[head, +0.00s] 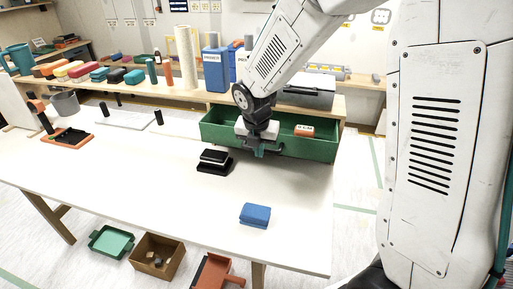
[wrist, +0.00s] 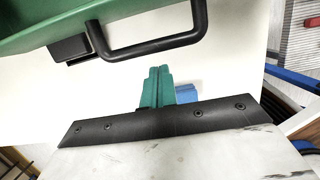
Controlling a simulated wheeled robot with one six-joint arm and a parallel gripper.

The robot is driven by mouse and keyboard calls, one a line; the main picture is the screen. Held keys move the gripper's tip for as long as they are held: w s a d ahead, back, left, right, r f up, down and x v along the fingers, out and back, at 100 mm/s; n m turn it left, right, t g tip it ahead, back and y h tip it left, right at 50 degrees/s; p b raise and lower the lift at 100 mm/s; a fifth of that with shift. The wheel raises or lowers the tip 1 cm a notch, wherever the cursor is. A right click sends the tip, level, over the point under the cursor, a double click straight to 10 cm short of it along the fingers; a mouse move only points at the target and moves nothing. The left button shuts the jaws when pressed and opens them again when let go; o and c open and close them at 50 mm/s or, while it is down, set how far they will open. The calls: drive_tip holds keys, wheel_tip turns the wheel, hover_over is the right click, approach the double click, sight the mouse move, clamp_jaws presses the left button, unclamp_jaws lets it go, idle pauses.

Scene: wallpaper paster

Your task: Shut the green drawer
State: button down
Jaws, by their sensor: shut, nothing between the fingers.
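The green drawer (head: 315,150) stands open at the back right of the white table, under a wooden shelf. Its green front and black bar handle (wrist: 150,52) show at the top of the wrist view. My gripper (head: 262,151) is at the drawer's front in the head view, hiding the handle there. Its teal fingers (wrist: 158,82) are shut together with nothing between them. In the wrist view the fingertips appear just below the handle bar, with a gap in the picture; I cannot tell whether they touch the drawer.
An orange-and-white block (head: 304,130) is in the drawer. A black tool (head: 213,160) lies left of my gripper, and a blue block (head: 255,214) nearer the front. The white tabletop (head: 150,180) is mostly clear between. Bottles and rolls line the shelf (head: 185,93).

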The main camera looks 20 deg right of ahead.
drive_tip(key=shift+w+d+f, duration=0.1)
drive_tip(key=shift+w+d, duration=0.2)
drive_tip(key=shift+w, duration=0.1)
drive_tip(key=w+d, duration=0.2)
drive_tip(key=w, duration=0.1)
drive_tip(key=w+d, duration=0.2)
drive_tip(key=w, duration=0.1)
drive_tip(key=w+d, duration=0.3)
drive_tip(key=shift+w, duration=0.4)
drive_tip(key=shift+w+d, duration=0.2)
drive_tip(key=s, duration=0.1)
drive_tip(key=s+a+r, duration=0.2)
drive_tip(key=shift+s+a+r, duration=0.2)
drive_tip(key=shift+s+a, duration=0.05)
drive_tip(key=shift+s, duration=0.15)
drive_tip(key=v, duration=0.8)
drive_tip(key=shift+r, duration=0.2)
